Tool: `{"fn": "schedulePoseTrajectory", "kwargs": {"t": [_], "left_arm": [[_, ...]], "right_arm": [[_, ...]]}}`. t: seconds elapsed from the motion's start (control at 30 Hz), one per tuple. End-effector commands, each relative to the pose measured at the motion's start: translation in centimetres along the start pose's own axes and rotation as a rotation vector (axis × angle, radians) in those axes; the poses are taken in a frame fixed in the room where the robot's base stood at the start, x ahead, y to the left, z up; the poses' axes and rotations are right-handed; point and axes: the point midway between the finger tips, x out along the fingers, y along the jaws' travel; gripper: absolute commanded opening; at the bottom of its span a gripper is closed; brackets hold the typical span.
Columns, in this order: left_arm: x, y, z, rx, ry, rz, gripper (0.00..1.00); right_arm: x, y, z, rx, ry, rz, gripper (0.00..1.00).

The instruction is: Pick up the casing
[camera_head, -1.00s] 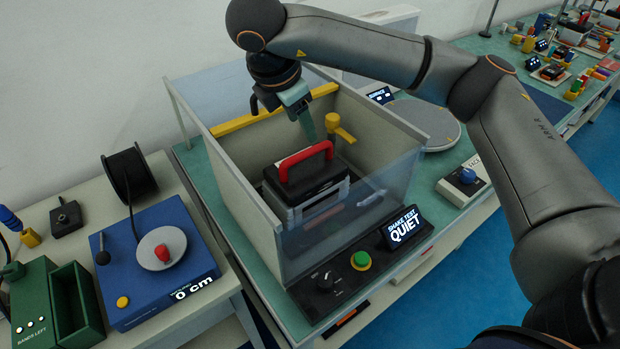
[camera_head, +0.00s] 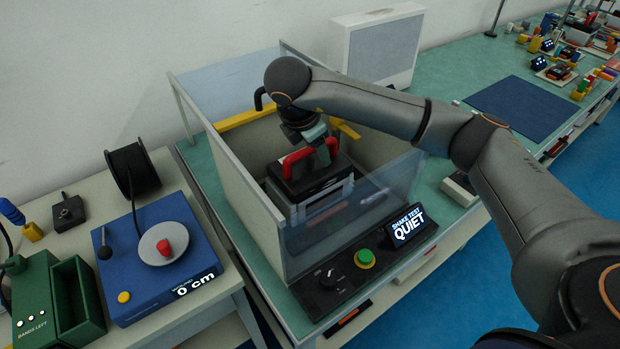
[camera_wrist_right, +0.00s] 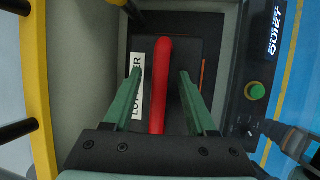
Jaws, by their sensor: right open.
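The casing (camera_head: 318,192) is a dark box with grey sides and a red handle (camera_head: 297,158) on top. It sits inside the shake test enclosure (camera_head: 236,190). My right gripper (camera_head: 322,146) is down inside the enclosure at the handle. In the right wrist view the red handle (camera_wrist_right: 160,85) runs between the two green fingers of my right gripper (camera_wrist_right: 158,100), with a gap on each side. The fingers are open. A white label shows on the casing's dark top beside the handle. My left gripper is not in view.
A clear front panel (camera_head: 365,200) and a yellow bar (camera_head: 245,118) edge the enclosure. The control strip with a green button (camera_head: 365,258) and a "QUIET" display (camera_head: 408,225) stands in front. A blue unit (camera_head: 150,270) with a cable reel (camera_head: 132,168) is at the left.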

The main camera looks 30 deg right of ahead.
Motion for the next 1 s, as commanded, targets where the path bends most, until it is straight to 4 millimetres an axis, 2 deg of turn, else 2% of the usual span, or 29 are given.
{"fn": "schedulePoseTrajectory", "kwargs": {"t": [0.2, 0.7, 1.0], "left_arm": [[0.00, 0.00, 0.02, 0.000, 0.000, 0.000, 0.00], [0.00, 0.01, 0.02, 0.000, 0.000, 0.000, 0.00], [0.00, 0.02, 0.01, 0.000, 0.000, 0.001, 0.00]], "right_arm": [[0.06, 0.01, 0.00, 0.000, 0.000, 0.000, 0.55], [0.02, 0.01, -0.01, 0.000, 0.000, 0.000, 0.00], [0.01, 0.01, -0.02, 0.000, 0.001, 0.000, 0.00]]}}
